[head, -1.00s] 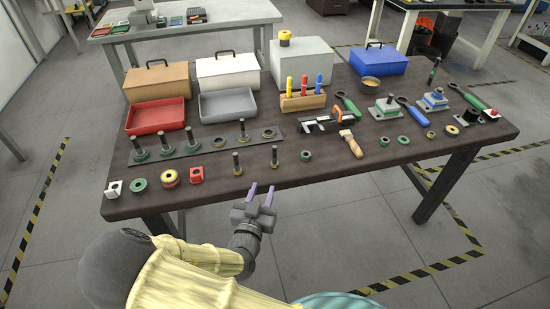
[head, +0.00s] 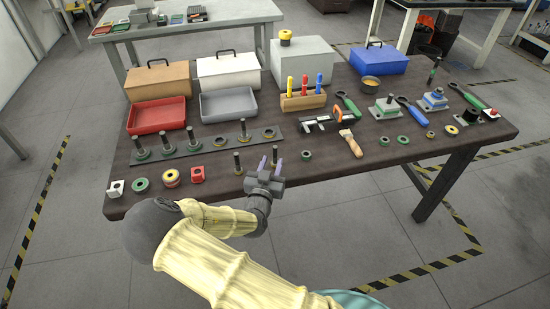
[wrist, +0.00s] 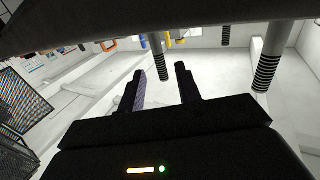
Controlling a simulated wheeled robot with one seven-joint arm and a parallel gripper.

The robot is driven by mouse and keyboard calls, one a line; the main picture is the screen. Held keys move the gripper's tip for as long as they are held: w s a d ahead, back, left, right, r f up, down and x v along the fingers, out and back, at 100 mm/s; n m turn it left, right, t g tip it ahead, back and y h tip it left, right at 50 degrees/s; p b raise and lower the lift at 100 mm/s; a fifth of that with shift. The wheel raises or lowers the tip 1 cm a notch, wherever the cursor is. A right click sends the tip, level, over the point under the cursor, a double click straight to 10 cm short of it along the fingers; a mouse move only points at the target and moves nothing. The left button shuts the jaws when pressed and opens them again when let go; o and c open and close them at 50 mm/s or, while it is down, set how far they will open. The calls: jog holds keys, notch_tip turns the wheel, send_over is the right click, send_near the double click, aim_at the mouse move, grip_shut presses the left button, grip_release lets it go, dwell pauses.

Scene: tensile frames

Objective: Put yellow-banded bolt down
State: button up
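A bolt with a yellowish ring at its base (head: 238,163) stands upright near the table's front edge. A second upright bolt with a darker base (head: 274,153) stands to its right; I cannot tell for certain which is the yellow-banded one. My gripper (head: 270,164) is at the front edge, open and empty, with its fingers pointing towards the second bolt. In the wrist view, which looks upside down, one bolt (wrist: 159,56) shows between and beyond the two fingers (wrist: 163,88). Another bolt (wrist: 268,68) shows to the right, clear of the fingers.
Behind stands a rail (head: 205,146) with upright bolts and rings. Rings and small blocks line the front edge, with a green ring (head: 305,155) right of my gripper. A brush (head: 351,143) and a clamp (head: 322,123) lie farther right. Trays and boxes stand at the back.

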aim_at(275, 154)
jog(key=shift+w+d+r+p, duration=0.1)
jog(key=shift+w+d+p, duration=0.15)
jog(key=shift+w, duration=1.05)
jog(key=shift+w+d+r+p, duration=0.1)
jog(key=shift+w+d+p, duration=0.1)
jog(key=shift+w, duration=1.05)
grip_shut()
